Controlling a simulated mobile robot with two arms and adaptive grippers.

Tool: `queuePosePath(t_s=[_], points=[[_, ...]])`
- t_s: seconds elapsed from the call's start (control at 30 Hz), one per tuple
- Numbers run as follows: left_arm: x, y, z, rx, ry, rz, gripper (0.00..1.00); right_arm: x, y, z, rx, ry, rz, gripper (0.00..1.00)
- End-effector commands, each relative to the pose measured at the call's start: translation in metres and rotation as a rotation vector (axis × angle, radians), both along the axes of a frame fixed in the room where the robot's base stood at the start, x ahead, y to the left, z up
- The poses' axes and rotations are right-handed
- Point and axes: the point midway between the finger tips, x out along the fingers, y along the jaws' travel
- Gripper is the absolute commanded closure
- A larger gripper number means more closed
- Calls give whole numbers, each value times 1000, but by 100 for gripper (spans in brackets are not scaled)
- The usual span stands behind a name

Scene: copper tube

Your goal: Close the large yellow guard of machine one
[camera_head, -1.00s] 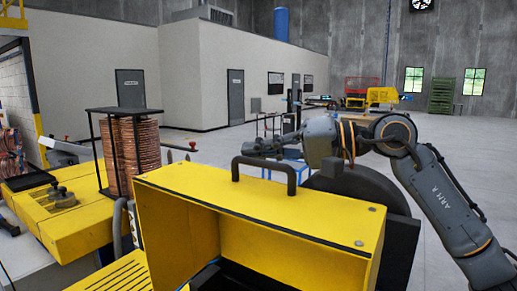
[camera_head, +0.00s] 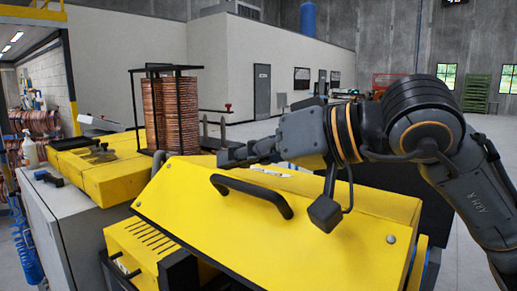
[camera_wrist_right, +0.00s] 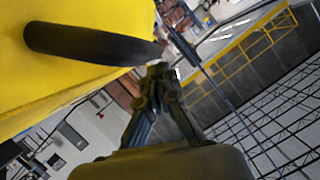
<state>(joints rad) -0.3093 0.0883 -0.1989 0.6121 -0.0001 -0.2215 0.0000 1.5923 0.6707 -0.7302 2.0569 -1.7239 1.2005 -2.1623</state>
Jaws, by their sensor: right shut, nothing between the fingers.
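The large yellow guard (camera_head: 330,235) of the machine is in the middle front of the head view, its broad panel sloping toward me. Its black bar handle (camera_head: 255,193) is on that panel. I cannot tell whether the guard is fully down. My right gripper (camera_head: 228,155) is shut and empty, just beyond the handle near the guard's upper edge. In the right wrist view the shut fingers (camera_wrist_right: 158,78) are close to the end of the handle (camera_wrist_right: 90,44); contact is unclear. My left gripper is out of view.
A copper coil (camera_head: 172,112) in a black frame stands behind the guard. A yellow machine part (camera_head: 108,172) and a grey cabinet (camera_head: 70,225) are at the left. A white spray bottle (camera_head: 29,150) stands at far left. Open floor lies beyond to the right.

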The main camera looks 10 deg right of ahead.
Motion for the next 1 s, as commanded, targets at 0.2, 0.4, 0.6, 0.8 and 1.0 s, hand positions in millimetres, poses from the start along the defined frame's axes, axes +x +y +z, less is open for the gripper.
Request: queuePosePath(t_s=[0.2,0.4,0.6,0.8,1.0], points=[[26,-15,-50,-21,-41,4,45,-22,22,-55,-97,-100,3,100],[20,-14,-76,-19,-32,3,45,-33,33,-84,-160,-162,2,100],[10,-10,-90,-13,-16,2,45,-38,39,-100,-197,-196,1,100],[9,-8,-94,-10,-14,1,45,-40,40,-105,-211,-211,1,100],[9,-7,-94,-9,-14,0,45,-40,40,-105,-213,-212,1,100]])
